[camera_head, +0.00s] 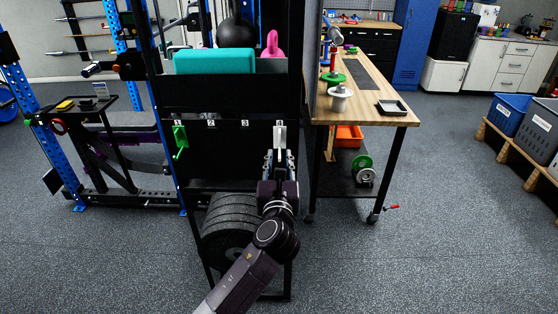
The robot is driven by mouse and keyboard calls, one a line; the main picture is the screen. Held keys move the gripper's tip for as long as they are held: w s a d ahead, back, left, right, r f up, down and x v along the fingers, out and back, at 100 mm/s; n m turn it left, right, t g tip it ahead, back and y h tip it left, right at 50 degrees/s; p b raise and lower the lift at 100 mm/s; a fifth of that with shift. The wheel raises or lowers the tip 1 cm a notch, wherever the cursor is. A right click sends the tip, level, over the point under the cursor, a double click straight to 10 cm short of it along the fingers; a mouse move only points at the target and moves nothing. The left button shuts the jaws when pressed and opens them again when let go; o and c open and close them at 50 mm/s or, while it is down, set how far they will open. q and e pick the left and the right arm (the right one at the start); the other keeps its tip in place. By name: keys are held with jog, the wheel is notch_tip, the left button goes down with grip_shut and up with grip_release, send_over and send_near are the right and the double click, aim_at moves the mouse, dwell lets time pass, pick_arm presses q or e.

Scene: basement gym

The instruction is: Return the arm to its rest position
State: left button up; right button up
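My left arm (245,279) reaches up from the bottom of the picture towards the black storage rack. My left gripper (280,160) is in front of the rack's right side, just below a white clip (279,136) that hangs at the last hook position. Its two fingers look apart, one on each side below the clip. I cannot tell whether they touch the clip. My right gripper is not in view.
The black rack (222,101) holds a teal block (214,61), a green clip (180,138) and weight plates (232,225). A wooden workbench (373,103) stands close on the right. Blue and grey bins are at far right. Floor (400,270) at front right is clear.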

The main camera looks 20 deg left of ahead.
pick_arm(q)
jog(key=shift+s, duration=0.3)
notch_tip(320, 180, down, 23)
jog(key=s+n+g+h, duration=0.2)
jog(key=s+n+g, duration=0.1)
jog(key=n+g, duration=0.15)
jog(key=s+f+n+g+h+b, duration=0.15)
jog(key=s+f+n, duration=0.35)
jog(key=f, duration=0.6)
jog(key=s+f+n+g, duration=0.2)
jog(key=s+f, duration=0.5)
jog(key=f, duration=0.4)
jog(key=s+a+f+n+g+h, duration=0.15)
jog(key=s+f+n+g, duration=0.55)
jog(key=s+f, duration=1.05)
jog(key=s+f+n, duration=0.2)
jog(key=s+n, duration=0.2)
jog(key=s, duration=0.5)
jog(key=s+a+f+n+g+b, duration=0.1)
jog(key=s+f+n, duration=0.2)
jog(key=s, duration=0.6)
jog(key=s+a+f+n, duration=0.1)
jog(key=s+f+n, duration=0.1)
jog(key=s+n, duration=0.3)
jog(key=s, duration=0.4)
jog(key=shift+a+f+b, duration=0.15)
jog(key=shift+f+b, duration=0.15)
jog(key=shift+b, duration=0.05)
